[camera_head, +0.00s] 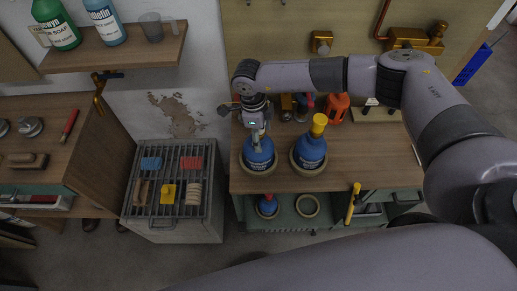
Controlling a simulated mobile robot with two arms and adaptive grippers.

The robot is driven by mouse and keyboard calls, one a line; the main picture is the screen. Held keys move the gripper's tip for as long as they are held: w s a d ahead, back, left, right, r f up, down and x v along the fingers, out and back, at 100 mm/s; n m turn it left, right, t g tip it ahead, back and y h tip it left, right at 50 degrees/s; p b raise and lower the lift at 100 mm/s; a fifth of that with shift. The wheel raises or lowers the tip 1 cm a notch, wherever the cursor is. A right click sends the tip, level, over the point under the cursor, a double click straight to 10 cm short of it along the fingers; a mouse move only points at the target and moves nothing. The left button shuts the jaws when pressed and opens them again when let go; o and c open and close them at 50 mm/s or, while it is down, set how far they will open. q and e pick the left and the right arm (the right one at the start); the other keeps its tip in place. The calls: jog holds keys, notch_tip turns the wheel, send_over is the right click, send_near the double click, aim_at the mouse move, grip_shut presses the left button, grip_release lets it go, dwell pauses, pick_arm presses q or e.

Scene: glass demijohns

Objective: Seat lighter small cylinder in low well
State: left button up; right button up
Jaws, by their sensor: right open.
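Two blue demijohns stand upright on the wooden table: the left one (258,162) and the right one (310,152), which has a yellow cap (319,121). Each stands in a pale ring. My right gripper (256,137) is open and points down at the left demijohn's top, hiding its neck; I cannot tell whether it touches. Lower down, a smaller blue vessel with a red top (267,208) stands in a ring, beside an empty round ring, a low well (307,205). I cannot tell which small cylinder is lighter. My left gripper is not in view.
The wooden table (370,172) has free room at its right. Behind are an orange container (337,108) and small items partly hidden by my right arm. A yellow handle (353,203) stands at the front edge. A slatted rack (152,218) with blocks stands left.

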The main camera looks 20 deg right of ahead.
grip_shut()
dwell(0.7)
jog(key=shift+w+r, duration=0.1)
